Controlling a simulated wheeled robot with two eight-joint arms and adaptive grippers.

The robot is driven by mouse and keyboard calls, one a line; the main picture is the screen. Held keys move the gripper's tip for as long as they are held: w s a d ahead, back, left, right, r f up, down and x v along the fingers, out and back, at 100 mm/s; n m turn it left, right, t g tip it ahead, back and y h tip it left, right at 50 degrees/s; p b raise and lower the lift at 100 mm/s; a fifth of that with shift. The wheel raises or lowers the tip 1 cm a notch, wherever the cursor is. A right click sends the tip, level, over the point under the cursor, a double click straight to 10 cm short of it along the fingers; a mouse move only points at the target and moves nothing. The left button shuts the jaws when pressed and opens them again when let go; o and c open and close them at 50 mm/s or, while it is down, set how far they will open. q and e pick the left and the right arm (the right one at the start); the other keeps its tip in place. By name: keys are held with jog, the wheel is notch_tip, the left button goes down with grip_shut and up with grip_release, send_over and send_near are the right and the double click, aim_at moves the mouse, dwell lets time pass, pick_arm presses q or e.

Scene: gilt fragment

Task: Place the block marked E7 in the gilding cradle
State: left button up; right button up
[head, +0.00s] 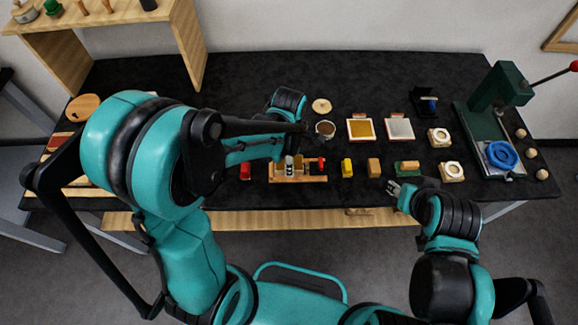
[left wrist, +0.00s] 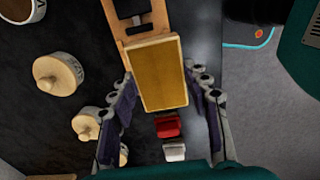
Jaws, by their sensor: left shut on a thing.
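My left gripper (left wrist: 160,105) is shut on a wooden block with a golden-brown face (left wrist: 158,75). No E7 mark can be read on it. In the head view the left gripper (head: 290,165) is over the wooden cradle (head: 312,179) near the table's front edge. In the left wrist view, a wooden frame (left wrist: 112,20) that looks like the cradle lies beyond the block's far end. I cannot tell whether they touch. My right gripper (head: 393,187) is near the front edge, close to a green and wooden piece (head: 407,167); its opening is unclear.
A cup (head: 325,129), gold tray (head: 361,129) and pale tray (head: 399,128) lie behind. A green press (head: 497,95) stands at the right.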

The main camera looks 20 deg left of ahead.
pick_arm(q)
jog(key=shift+w+a+f, duration=0.25)
jog(key=shift+w+f, duration=0.05)
jog(key=shift+w, duration=0.15)
jog(key=shift+w+a+f, duration=0.2)
jog(key=shift+w+f, duration=0.05)
jog(key=shift+w, duration=0.15)
jog(key=shift+w+f, duration=0.1)
jog(key=shift+f, duration=0.1)
notch_tip(320, 180, down, 4)
jog(key=shift+r+b, duration=0.25)
jog(key=shift+b, duration=0.65)
jog(key=shift+f, duration=0.1)
jog(key=shift+f, duration=0.2)
jog(key=o, duration=1.2)
jog(key=shift+c, duration=0.2)
jog(key=shift+r, duration=0.1)
